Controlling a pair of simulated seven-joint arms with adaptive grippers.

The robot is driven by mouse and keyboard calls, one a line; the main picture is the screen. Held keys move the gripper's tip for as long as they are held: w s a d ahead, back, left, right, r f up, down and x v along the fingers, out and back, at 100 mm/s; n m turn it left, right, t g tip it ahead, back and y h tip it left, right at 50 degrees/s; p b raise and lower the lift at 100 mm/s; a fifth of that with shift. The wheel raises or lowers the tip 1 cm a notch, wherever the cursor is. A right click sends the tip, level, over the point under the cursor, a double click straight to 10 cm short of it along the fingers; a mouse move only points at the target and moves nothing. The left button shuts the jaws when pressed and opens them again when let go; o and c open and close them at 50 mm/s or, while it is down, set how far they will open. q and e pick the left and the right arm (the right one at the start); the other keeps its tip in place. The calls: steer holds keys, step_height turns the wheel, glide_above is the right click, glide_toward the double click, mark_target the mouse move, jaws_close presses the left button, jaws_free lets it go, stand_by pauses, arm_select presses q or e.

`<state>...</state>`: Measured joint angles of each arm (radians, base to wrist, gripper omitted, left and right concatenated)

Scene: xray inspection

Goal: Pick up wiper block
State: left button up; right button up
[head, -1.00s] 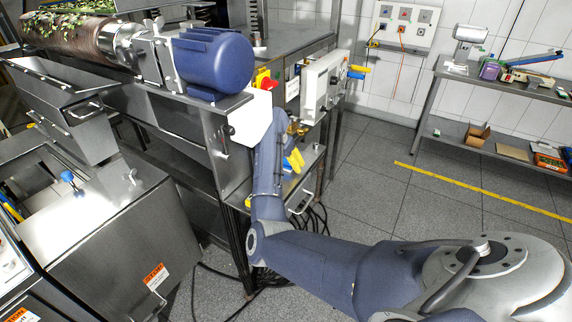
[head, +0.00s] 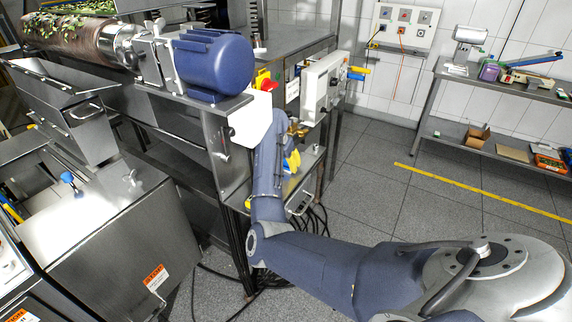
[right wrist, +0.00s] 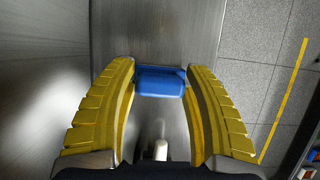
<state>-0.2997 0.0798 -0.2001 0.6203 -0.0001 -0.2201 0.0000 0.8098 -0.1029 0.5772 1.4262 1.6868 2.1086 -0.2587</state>
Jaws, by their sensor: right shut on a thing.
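The wiper block is a small blue block (right wrist: 160,82) between the yellow fingers of my right gripper in the right wrist view. My right gripper (right wrist: 160,85) is shut on it, with a finger against each side. The block is over a grey metal surface; I cannot tell whether it still touches it. In the head view the yellow fingers of my right gripper (head: 292,161) show beside the metal stand, below the control box. My forearm hides most of that gripper there, and the block cannot be made out clearly. My left gripper is not in view.
A grey control box (head: 322,86) and a blue motor (head: 212,63) stand close to my right arm. Dark cables (head: 310,220) hang below the stand. A shelf (head: 510,85) with tools stands at the right. The floor between is open.

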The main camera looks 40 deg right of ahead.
steer(key=shift+r, duration=0.1)
steer(key=shift+s+r, duration=0.1)
steer(key=shift+r, duration=0.1)
step_height(320, 180, up, 6)
steer(key=shift+r, duration=0.25)
steer(key=s+d, duration=0.4)
steer(key=s, duration=0.5)
steer(key=s+d, duration=0.4)
steer(key=s, duration=0.5)
steer(key=shift+f, duration=0.1)
steer(key=o, duration=0.5)
steer(key=c, duration=0.5)
